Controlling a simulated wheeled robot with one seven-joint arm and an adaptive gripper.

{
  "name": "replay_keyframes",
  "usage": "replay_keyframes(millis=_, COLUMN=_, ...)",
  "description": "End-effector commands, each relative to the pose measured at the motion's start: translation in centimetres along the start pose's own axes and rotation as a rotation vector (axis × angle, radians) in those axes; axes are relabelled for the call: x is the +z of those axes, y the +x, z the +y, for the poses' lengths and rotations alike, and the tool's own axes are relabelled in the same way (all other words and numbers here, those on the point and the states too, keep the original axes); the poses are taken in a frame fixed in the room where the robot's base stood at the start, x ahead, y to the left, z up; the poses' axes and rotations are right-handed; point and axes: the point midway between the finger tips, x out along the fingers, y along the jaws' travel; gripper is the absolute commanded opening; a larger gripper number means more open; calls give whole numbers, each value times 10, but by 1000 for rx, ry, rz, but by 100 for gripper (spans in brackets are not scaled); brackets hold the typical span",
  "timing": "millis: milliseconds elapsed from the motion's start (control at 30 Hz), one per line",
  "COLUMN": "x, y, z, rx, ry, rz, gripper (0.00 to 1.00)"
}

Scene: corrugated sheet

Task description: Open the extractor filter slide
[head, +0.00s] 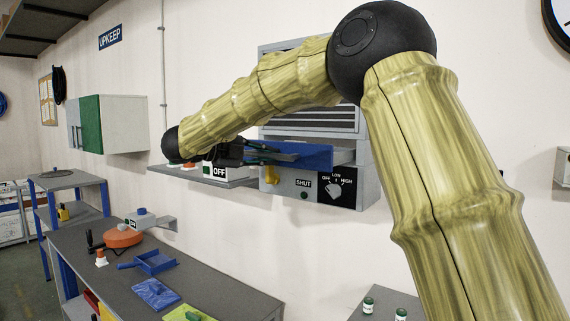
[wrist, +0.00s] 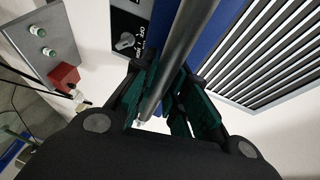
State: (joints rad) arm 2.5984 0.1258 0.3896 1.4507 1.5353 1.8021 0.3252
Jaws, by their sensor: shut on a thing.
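The extractor (head: 368,178) is a grey wall-mounted housing with a dark louvred grille (head: 340,120). Its filter slide has a blue front (head: 318,157), and a light grey side strip shows behind it, so the front stands out from the housing. My gripper (head: 262,152) reaches in from the left at the blue front. In the wrist view, the green-padded fingers of my gripper (wrist: 165,95) are closed around a grey bar handle (wrist: 187,40) along the blue front (wrist: 214,18). My arm hides part of the housing's upper left.
A control panel with a knob (head: 335,190) and a SHUT label (head: 303,183) is below the slide. A yellow part (head: 271,175) is beside it. A shelf with an OFF sign (head: 219,172) is left. A workbench (head: 215,285) with tools stands below.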

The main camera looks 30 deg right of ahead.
Motion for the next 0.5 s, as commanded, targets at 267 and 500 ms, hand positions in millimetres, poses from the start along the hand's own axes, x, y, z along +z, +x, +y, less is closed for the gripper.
replay_keyframes(millis=267, x=-5, y=-11, z=2, rx=0, ry=0, rz=-1, gripper=0)
replay_keyframes(millis=500, x=-5, y=-10, z=2, rx=0, ry=0, rz=-1, gripper=20)
